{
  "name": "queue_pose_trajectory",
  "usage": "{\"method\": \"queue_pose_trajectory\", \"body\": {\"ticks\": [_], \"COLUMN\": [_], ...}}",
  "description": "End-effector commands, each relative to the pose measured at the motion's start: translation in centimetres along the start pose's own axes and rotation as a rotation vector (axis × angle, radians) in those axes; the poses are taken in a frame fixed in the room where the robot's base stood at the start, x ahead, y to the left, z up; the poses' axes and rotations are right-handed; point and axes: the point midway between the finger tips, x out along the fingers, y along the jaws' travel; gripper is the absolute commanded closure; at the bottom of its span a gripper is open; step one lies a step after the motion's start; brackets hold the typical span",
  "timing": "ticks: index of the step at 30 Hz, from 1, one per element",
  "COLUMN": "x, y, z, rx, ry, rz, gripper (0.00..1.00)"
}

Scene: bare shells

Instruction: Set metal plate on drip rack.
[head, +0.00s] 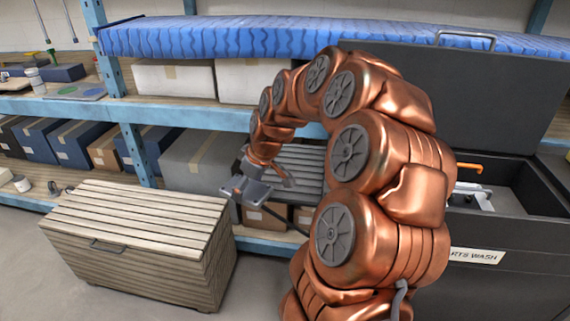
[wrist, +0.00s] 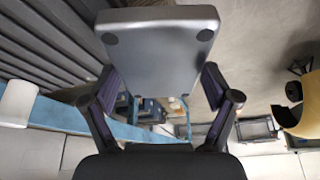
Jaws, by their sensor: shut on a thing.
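My gripper (head: 236,188) (wrist: 160,88) is shut on a silver-grey metal plate (wrist: 165,50). In the wrist view the plate lies between the two fingers, its flat face with dark round pads at the corners towards the camera. In the head view the plate (head: 254,191) is a small grey piece at the end of my copper arm, held in the air. A dark grey slatted surface (head: 306,160), which looks like the drip rack, is behind my wrist at shelf height. Dark slats (wrist: 45,40) also show at upper left in the wrist view. My arm hides part of the rack.
A slatted wooden chest (head: 150,225) stands at left on the floor. A dark parts-wash bin (head: 510,240) with a raised lid is at right. Blue shelving (head: 185,116) with several boxes runs behind. Floor shows at lower left.

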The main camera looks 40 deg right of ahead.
Motion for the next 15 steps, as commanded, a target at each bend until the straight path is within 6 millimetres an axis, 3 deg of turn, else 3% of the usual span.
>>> {"method": "queue_pose_trajectory", "body": {"ticks": [6, 15], "x": [-3.8, -8.3], "y": [3.5, 5.8], "z": [5.7, 12.8], "rx": [-0.097, -0.242], "ry": [0.001, -0.001], "rz": [-0.041, -0.099], "gripper": [0.67, 0.67]}}
